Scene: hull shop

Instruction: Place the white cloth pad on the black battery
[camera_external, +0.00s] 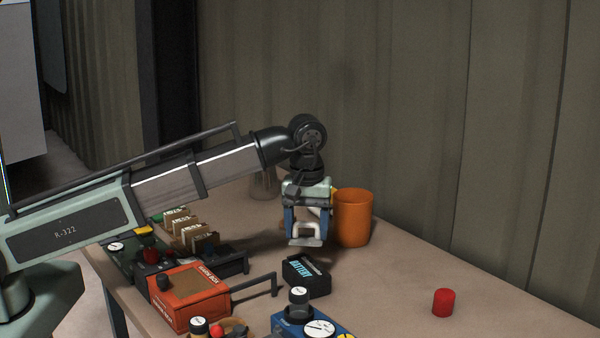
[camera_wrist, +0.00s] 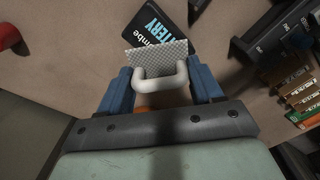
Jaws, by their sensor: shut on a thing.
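The white cloth pad (camera_external: 304,242) has a white loop handle and hangs in my gripper (camera_external: 307,224). In the wrist view the pad (camera_wrist: 150,54) shows a fine checked surface, with its handle between the blue fingers of my gripper (camera_wrist: 162,88). The gripper is shut on it. The black battery (camera_external: 306,279) lies on the table below and slightly nearer the camera, with blue and white lettering. In the wrist view the battery (camera_wrist: 163,20) lies beyond the pad, which overlaps part of it in the picture. The pad looks held above the battery, apart from it.
An orange cup (camera_external: 353,220) stands close to the right of my gripper. A red-orange box (camera_external: 190,300) with a dark handle is left of the battery, and a blue device (camera_external: 318,326) with dials is in front. A red cylinder (camera_external: 443,302) stands right, with clear table between.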

